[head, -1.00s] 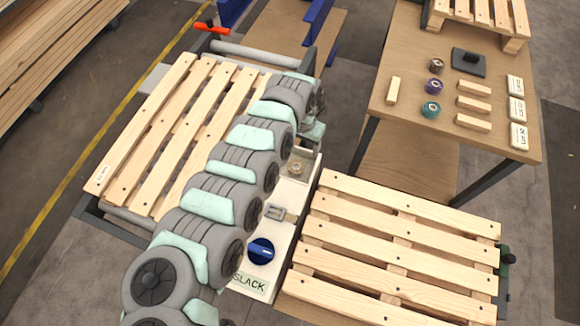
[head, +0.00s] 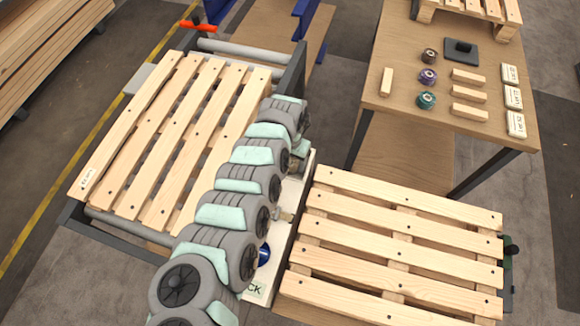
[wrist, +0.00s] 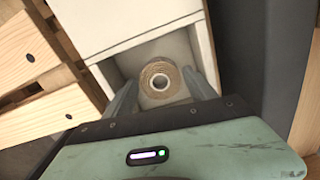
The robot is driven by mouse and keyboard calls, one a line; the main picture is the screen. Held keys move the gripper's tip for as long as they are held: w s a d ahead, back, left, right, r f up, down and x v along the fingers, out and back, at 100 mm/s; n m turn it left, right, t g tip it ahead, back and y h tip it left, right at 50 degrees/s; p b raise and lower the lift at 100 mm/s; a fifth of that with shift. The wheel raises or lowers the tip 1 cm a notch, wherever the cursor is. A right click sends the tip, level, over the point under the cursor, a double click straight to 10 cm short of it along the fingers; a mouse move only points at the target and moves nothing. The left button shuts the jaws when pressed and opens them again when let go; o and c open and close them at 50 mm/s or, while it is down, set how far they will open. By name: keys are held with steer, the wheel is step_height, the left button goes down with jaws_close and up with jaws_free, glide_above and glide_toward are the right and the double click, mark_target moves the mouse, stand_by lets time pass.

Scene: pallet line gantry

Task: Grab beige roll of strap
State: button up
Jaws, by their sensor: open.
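In the wrist view the beige roll of strap (wrist: 160,70) stands out as a round ring with a pale core. It sits in a white recess of the narrow fixture. My gripper (wrist: 160,80) is open, with one finger on each side of the roll in the picture. I cannot tell whether the fingers touch it or how far above it they are. In the head view my arm hides the roll, and only a small part of my gripper (head: 300,152) shows at the arm's far end.
The white fixture (head: 258,291) lies between two slatted pallets, left (head: 150,140) and right (head: 400,235). A blue knob (head: 263,256) on it is partly hidden by my arm. A wooden table (head: 390,90) at upper right holds other rolls, wood blocks and white labelled blocks.

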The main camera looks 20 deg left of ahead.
steer(key=shift+w, duration=0.1)
steer(key=shift+c, duration=0.6)
steer(key=c, duration=1.2)
steer(key=shift+o, duration=0.2)
